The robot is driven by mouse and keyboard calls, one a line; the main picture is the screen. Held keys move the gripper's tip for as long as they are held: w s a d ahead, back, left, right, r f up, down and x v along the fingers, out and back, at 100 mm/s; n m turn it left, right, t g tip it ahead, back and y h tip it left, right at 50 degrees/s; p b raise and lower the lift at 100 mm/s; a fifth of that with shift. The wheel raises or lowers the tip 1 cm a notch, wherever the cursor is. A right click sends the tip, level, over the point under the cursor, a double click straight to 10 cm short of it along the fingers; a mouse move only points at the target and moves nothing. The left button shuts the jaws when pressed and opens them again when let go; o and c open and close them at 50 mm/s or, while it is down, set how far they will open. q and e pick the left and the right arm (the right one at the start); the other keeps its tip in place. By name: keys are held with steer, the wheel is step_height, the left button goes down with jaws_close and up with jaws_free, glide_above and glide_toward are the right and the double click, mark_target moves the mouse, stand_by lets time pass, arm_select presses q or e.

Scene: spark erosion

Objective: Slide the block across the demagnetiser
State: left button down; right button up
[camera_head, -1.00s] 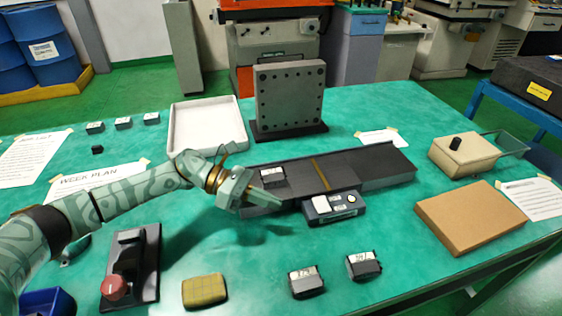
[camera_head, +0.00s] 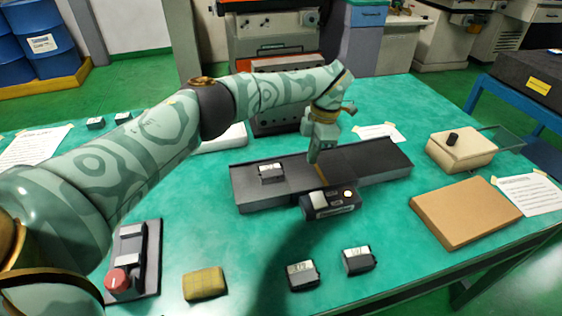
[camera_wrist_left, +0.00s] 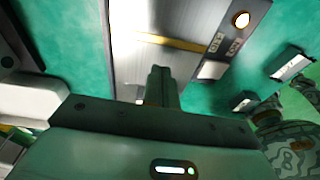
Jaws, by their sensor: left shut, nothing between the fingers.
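The demagnetiser (camera_head: 375,158) is a long dark track on the green table, with a yellow line across its middle. Its control box (camera_head: 330,203), with a white switch and a glowing lamp, is on the near side. The block (camera_head: 271,172), dark with a pale labelled top, lies on the track left of the line. My left gripper (camera_head: 313,157) points down over the track near the line, to the right of the block. It is shut and empty. In the left wrist view its fingers (camera_wrist_left: 160,85) are together over the track beside the yellow line (camera_wrist_left: 185,43). My right gripper is not in view.
Two similar blocks (camera_head: 302,275) (camera_head: 358,260) lie in front. A red-knobbed device (camera_head: 132,262) and an olive pad (camera_head: 204,284) are at front left. A cardboard-coloured slab (camera_head: 465,212) and a beige box (camera_head: 462,150) stand right. My arm partly hides a white tray (camera_head: 225,139).

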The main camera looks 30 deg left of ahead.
mark_target(264, 173)
arm_select(q)
steer(key=shift+a+r, duration=0.2)
steer(key=shift+a, duration=0.1)
steer(key=s+a, duration=0.2)
steer(key=s, duration=0.1)
steer(key=s+a+p, duration=0.1)
steer(key=s+a, duration=0.4)
steer(key=s, duration=0.1)
steer(key=shift+a, duration=0.4)
steer(key=shift+d+f+b, duration=0.1)
steer(key=shift+f+b, duration=0.25)
steer(key=shift+f, duration=0.3)
steer(key=shift+r+p, duration=0.1)
steer(key=shift+p, duration=0.25)
steer(key=shift+f, duration=0.2)
steer(key=shift+s+f, duration=0.1)
